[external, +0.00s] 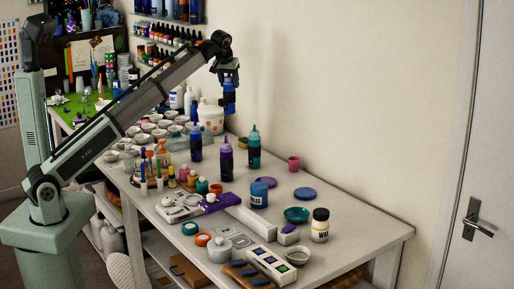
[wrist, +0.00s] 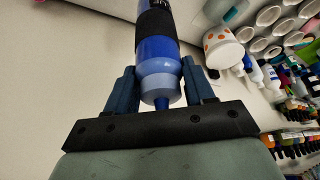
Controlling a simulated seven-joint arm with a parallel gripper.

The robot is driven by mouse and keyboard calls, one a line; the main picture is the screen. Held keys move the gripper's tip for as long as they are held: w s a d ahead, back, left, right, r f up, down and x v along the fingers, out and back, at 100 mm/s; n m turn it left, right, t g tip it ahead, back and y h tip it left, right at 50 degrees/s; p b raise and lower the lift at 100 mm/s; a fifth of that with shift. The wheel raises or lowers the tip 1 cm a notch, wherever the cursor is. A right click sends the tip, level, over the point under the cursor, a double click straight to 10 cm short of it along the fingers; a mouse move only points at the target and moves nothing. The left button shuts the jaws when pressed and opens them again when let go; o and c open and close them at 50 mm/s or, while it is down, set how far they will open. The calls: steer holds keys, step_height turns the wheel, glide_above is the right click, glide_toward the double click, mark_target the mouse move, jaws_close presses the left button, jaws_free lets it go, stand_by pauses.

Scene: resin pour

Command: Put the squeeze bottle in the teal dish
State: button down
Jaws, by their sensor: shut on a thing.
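My gripper (external: 229,78) is raised high above the back of the white table. It is shut on a blue squeeze bottle (external: 229,101) with a dark band, which hangs roughly upright in the air. In the wrist view the bottle (wrist: 158,55) sits between the two dark blue fingers of my gripper (wrist: 160,88), its narrow nozzle pointing toward the palm. The teal dish (external: 297,215) is a small shallow bowl at the right front of the table, well below and to the right of my gripper. It looks empty.
Blue (external: 196,144), purple (external: 227,162) and teal (external: 254,150) bottles stand mid-table. A dotted white pot (external: 211,118) and many white cups are at the back.

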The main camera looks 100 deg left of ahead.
steer(key=w+d+r+m+t, duration=0.1)
steer(key=w+d+m, duration=0.3)
steer(key=w+d, duration=1.65)
steer(key=w+d+m, duration=0.1)
steer(key=w+d, duration=0.3)
steer(key=d, duration=0.5)
steer(key=w+d+m+t+h, duration=0.1)
steer(key=w+d, duration=0.3)
steer(key=d, duration=0.4)
steer(key=w+d+m, duration=0.1)
steer(key=w+d, duration=0.3)
steer(key=d, duration=0.5)
step_height(320, 180, down, 21)
steer(key=shift+d+f, duration=0.1)
steer(key=shift+f, duration=0.05)
steer(key=shift+c, duration=2)
jaws_free()
steer(key=v, duration=1.2)
steer(key=shift+s, duration=0.2)
